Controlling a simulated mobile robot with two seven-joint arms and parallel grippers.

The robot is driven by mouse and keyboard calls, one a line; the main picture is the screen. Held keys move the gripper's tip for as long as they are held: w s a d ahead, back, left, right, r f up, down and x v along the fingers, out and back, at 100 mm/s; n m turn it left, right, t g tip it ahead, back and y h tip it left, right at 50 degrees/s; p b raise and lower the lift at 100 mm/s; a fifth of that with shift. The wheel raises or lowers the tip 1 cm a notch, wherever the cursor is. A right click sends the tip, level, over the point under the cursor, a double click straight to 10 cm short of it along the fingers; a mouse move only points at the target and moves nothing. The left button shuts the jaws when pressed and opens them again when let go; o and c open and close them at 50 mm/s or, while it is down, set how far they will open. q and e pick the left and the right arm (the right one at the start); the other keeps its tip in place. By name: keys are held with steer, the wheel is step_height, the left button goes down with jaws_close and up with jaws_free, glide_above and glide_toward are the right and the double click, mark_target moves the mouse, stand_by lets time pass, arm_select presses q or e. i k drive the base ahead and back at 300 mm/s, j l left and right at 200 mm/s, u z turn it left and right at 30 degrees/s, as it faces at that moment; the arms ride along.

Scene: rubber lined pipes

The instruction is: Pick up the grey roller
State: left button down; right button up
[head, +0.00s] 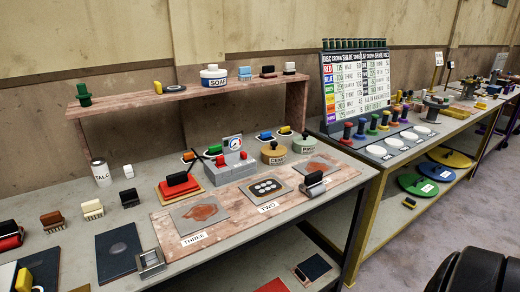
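No thing in the head view is plainly the grey roller, and I cannot tell which piece it is. A small grey metal piece (150,263) stands at the front edge of the near bench, beside a dark plate. A dark cylinder in a grey metal frame (313,184) stands at the right end of the pinkish board (236,222). Another black roller-like piece (178,182) rests on an orange-red pad left of a grey block. Neither of my grippers is in view.
The near bench (75,200) is crowded with brushes, a TALC can (100,172), plates and pots. A raised shelf (190,93) stands at its back. A second bench (425,135) with a sign board (356,83) stands to the right. Bare floor (440,225) lies at lower right.

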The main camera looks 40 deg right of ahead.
mark_target(313, 186)
steer(key=z, duration=1.75)
steer(key=i+l, duration=0.25)
steer(key=l+u, duration=0.05)
steer(key=l, duration=0.05)
